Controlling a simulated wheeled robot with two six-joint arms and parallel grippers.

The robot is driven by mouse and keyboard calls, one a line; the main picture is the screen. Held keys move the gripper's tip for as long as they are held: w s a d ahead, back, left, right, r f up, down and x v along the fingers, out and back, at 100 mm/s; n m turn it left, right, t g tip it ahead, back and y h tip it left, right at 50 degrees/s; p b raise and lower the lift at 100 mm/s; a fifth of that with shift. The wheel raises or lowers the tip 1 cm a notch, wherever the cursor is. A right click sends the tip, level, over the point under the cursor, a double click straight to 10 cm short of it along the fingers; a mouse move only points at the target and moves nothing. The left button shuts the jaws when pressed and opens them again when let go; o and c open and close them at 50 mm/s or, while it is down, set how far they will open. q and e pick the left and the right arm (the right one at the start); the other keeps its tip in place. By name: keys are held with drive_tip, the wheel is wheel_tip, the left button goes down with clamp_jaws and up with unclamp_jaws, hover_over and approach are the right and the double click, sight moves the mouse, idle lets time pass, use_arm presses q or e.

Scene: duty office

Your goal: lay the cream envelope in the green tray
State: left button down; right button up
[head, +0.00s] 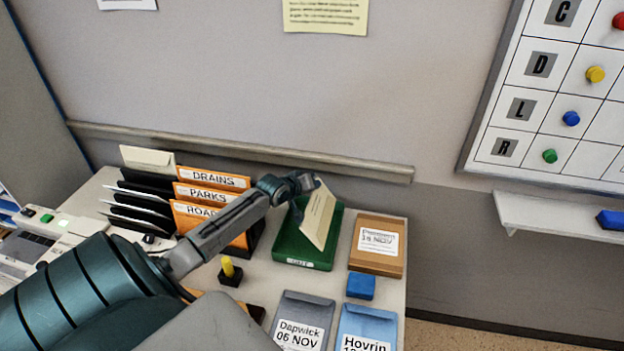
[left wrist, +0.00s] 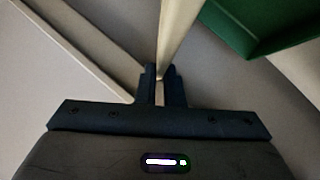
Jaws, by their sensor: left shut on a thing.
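The cream envelope (head: 319,217) is held by its upper edge in my left gripper (head: 312,184). It hangs tilted over the right part of the green tray (head: 300,254). I cannot tell whether its lower edge touches the tray. In the left wrist view, the fingers (left wrist: 162,86) are shut on the envelope (left wrist: 178,38), seen nearly edge-on, and the green tray (left wrist: 244,38) lies at the upper right. Part of the tray is hidden behind the envelope and gripper. My right gripper is not in view.
Orange folders (head: 210,193) and a rack with a pale envelope (head: 147,158) stand left of the tray. A brown packet (head: 377,258), blue block (head: 361,287), grey envelope (head: 302,315) and blue envelope (head: 366,325) lie nearby. A yellow-handled stamp (head: 230,272) stands in front.

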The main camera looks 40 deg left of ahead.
use_arm(q)
drive_tip(key=shift+a+f+b, duration=0.1)
drive_tip(key=shift+f+b, duration=1.3)
drive_tip(key=shift+f, duration=1.5)
drive_tip(key=c, duration=1.5)
unclamp_jaws()
drive_tip(key=shift+s, duration=0.1)
drive_tip(key=v, duration=1)
drive_tip(key=shift+s+r, duration=0.25)
